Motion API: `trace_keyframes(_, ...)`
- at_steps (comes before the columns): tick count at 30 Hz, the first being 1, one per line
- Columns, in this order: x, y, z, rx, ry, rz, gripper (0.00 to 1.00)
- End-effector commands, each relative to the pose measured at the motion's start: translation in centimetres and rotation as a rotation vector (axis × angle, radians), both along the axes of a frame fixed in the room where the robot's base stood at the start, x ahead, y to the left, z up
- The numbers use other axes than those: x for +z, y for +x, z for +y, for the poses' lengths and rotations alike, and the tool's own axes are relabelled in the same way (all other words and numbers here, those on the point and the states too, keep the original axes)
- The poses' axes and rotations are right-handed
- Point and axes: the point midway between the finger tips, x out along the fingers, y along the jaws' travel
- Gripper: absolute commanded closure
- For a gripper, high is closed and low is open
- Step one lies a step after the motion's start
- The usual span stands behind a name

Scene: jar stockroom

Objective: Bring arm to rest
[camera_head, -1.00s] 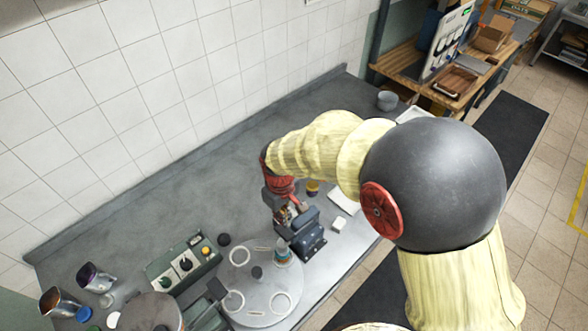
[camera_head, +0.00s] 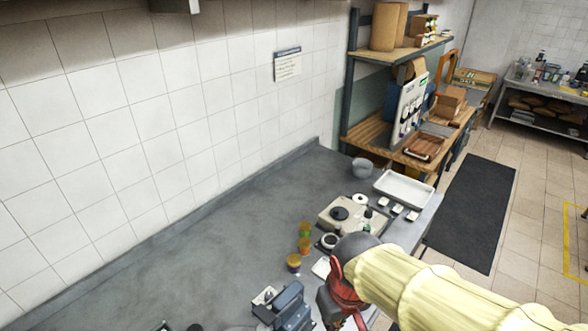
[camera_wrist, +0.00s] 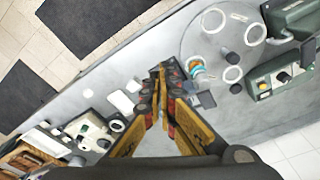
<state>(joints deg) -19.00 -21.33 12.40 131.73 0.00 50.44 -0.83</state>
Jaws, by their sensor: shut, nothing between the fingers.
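My gripper (camera_wrist: 161,72) shows in the wrist view with its two fingers brought together, empty, above the grey counter (camera_wrist: 270,118). In the head view my arm enters from the bottom right, its yellow-covered links low over the counter's front edge; the fingertips cannot be made out there. In the wrist view a round grey plate (camera_wrist: 218,22) with white rings lies to the upper right of the fingers. A small jar with blue and orange bands (camera_wrist: 197,70) stands at the plate's edge, apart from the fingers.
A blue-grey block (camera_head: 287,305) is near my arm. Wooden shelving (camera_head: 376,128) stands behind. The left counter is largely clear.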

Motion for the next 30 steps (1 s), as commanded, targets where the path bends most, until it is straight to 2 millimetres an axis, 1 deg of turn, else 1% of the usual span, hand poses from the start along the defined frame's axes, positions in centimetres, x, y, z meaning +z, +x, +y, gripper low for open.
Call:
trace_keyframes(1, -1.2, -0.7, -1.5, -0.042, 0.013, -0.038, 1.0)
trace_keyframes(6, -2.2, -2.7, -5.3, -0.161, 0.045, -0.157, 1.0)
trace_keyframes(9, -2.9, -3.6, -7.2, -0.221, 0.058, -0.235, 1.0)
trace_keyframes(12, -3.1, -4.1, -8.7, -0.273, 0.066, -0.305, 1.0)
trace_keyframes(15, -3.0, -4.2, -9.7, -0.31, 0.07, -0.355, 1.0)
trace_keyframes(19, -3.4, -4.3, -10.5, -0.336, 0.068, -0.371, 1.0)
trace_keyframes(30, -3.3, -4.3, -10.6, -0.342, 0.066, -0.37, 1.0)
